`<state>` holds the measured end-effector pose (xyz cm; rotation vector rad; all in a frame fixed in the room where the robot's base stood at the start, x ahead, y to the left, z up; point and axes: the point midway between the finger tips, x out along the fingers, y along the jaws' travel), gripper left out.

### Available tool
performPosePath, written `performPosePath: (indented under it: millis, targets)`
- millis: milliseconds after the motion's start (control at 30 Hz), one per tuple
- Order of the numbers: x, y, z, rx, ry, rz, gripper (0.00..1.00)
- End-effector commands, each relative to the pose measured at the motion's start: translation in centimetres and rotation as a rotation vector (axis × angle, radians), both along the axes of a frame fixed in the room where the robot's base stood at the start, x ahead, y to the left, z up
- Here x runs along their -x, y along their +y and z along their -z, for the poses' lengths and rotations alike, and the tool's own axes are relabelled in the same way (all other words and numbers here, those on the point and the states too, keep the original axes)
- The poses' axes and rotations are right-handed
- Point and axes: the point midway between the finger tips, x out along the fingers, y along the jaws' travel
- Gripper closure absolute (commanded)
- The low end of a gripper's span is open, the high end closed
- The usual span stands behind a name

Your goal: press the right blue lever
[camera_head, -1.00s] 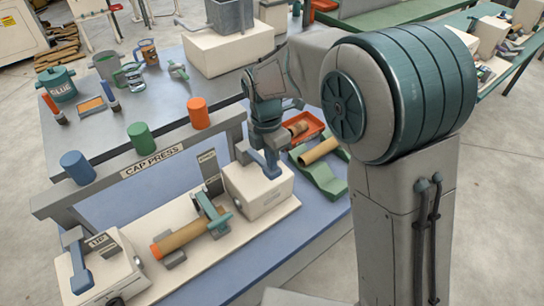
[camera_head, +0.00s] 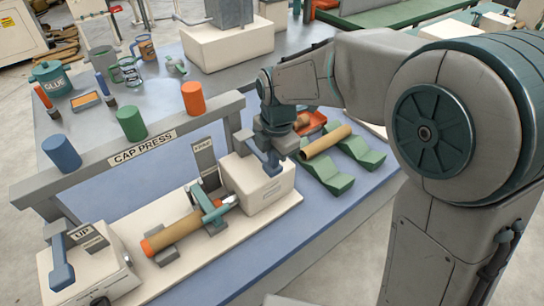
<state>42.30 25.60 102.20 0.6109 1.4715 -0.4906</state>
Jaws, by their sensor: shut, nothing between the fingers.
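The right blue lever (camera_head: 263,158) slants down across the front of the right white box (camera_head: 262,186), at the right end of the cap press. My gripper (camera_head: 284,150) points down just over this box, at the lever's right side. It is shut and holds nothing. Whether it touches the lever I cannot tell. A brown tube with an orange end (camera_head: 176,231) lies in grey cradles under a teal clamp (camera_head: 207,206) between the boxes.
A grey beam (camera_head: 90,177) marked "CAP PRESS" carries blue, green and orange cylinders behind the boxes. To the right, a brown tube (camera_head: 325,142) lies on green cradles (camera_head: 330,176), near a red tray (camera_head: 312,122). Cups and a glue pot (camera_head: 52,78) stand at the back left.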

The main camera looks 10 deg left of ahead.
Motion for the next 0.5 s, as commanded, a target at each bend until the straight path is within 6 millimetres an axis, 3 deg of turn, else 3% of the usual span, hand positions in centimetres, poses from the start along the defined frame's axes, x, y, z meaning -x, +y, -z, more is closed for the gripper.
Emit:
performPosePath:
  millis: [100,500]
  targets:
    - [0.09,-0.24,1.29,-0.033,-0.029,0.002,1.00]
    - [0.28,-0.29,1.66,-0.074,-0.063,0.000,1.00]
